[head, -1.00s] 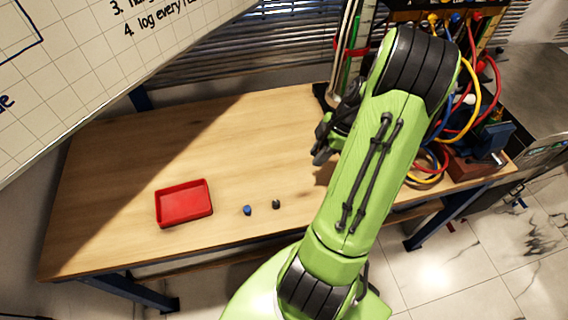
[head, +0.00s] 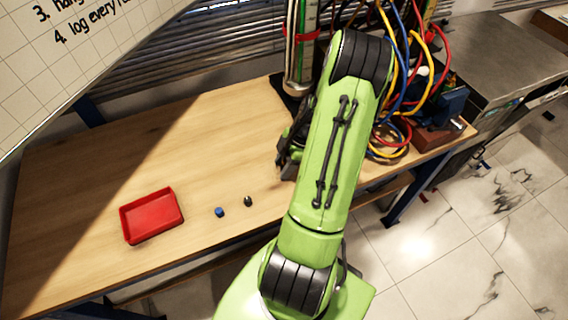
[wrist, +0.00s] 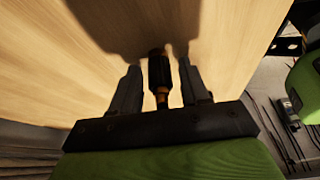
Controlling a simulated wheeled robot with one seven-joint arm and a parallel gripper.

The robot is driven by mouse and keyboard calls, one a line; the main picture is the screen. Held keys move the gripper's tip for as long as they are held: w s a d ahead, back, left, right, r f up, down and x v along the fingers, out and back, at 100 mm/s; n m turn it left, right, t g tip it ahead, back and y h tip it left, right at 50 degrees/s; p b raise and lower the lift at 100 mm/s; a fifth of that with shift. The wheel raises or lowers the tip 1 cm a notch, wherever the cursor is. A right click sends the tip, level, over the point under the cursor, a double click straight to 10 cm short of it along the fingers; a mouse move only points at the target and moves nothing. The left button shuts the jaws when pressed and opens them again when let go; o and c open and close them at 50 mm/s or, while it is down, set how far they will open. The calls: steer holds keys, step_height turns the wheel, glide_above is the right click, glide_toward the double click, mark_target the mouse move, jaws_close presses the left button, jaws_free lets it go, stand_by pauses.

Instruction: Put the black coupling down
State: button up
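The black coupling (wrist: 158,73), dark with brass-coloured ends, is between the two fingers of my gripper (wrist: 159,75) in the wrist view. It points along the fingers, with its far end towards the wooden table. A narrow gap shows on each side of it, so the fingers look open around it. I cannot tell for sure whether its far end touches the table. In the head view my gripper (head: 289,155) is low over the table, partly behind my green arm, and the coupling is hidden.
A red tray (head: 152,238) stands on the wooden table (head: 200,140) at left. A small blue piece (head: 219,212) and a small dark piece (head: 248,201) lie near the front edge.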

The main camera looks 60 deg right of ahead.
steer(key=shift+r, duration=0.25)
steer(key=p+v, duration=0.2)
steer(key=v, duration=0.5)
steer(key=w+a+r+m+g+h, duration=0.1)
steer(key=w+a+r+m+h, duration=0.15)
steer(key=a+r, duration=0.45)
steer(key=w+a+r+m+h, duration=0.1)
steer(key=w+a+r, duration=0.2)
steer(key=a+r, duration=0.35)
steer(key=s+a+r+m+t, duration=0.1)
steer(key=s+a+r+m, duration=0.1)
steer(key=a, duration=0.3)
steer(key=s+a+r+m+t, duration=0.1)
steer(key=s+a+r+m, duration=0.1)
steer(key=s+a+r, duration=0.1)
steer(key=s+a+r+m+t, duration=0.1)
steer(key=s+a+r+m, duration=0.1)
steer(key=a, duration=0.5)
steer(key=shift+s+r+m+t, duration=0.15)
steer(key=shift+s+m+t, duration=0.3)
steer(key=shift+s, duration=0.6)
